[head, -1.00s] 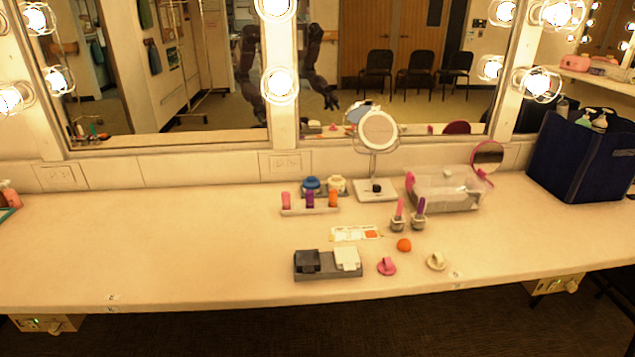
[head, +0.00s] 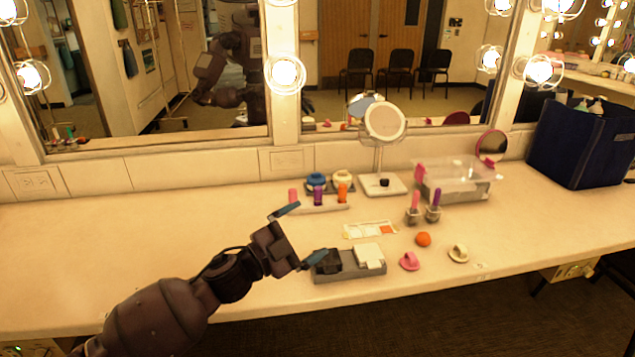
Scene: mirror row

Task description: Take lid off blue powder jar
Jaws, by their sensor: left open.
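The blue powder jar (head: 316,181) stands at the back of the counter with its blue lid on, beside a cream-lidded jar (head: 343,178). Both are behind a row of pink, purple and orange tubes, which hides their lower parts. My left gripper (head: 303,234) is open and empty, reaching in from the left above the counter. Its fingers are spread, one towards the pink tube and one near the black box. It is in front of the jar and apart from it. My right gripper is not in view.
A tray with a black and a white box (head: 349,274) lies near the front edge. A round mirror (head: 385,122) stands right of the jars, with a clear bin (head: 455,181) beyond. An orange ball (head: 423,239) lies further forward. The left counter is clear.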

